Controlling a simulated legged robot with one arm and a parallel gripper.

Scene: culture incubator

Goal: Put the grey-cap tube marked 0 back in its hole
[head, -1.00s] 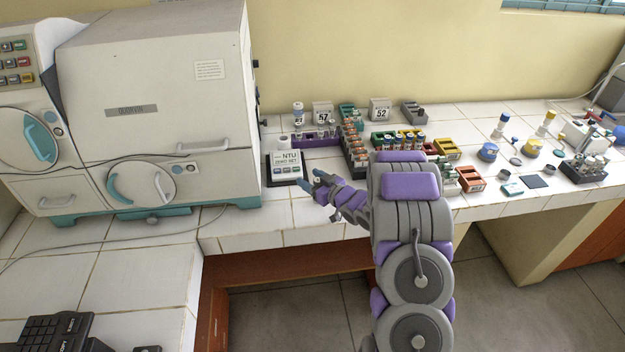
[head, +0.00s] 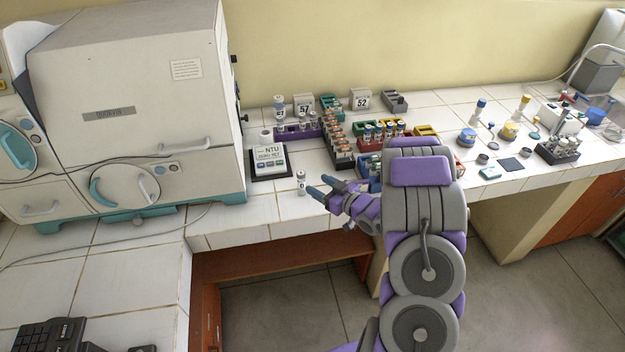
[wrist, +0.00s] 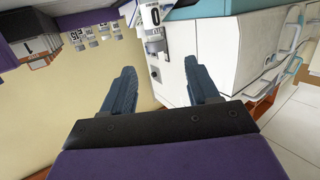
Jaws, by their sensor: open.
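The grey-cap tube (head: 301,184) stands upright on the white tiles in front of the NTU meter. I cannot tell which hole belongs to this tube.
The NTU meter (head: 269,160) sits behind and left of the tube, beside the big incubator (head: 130,90). A dark rack of orange vials (head: 341,150) and a red rack (head: 370,145) stand to the right. The counter's front edge is close to the tube.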

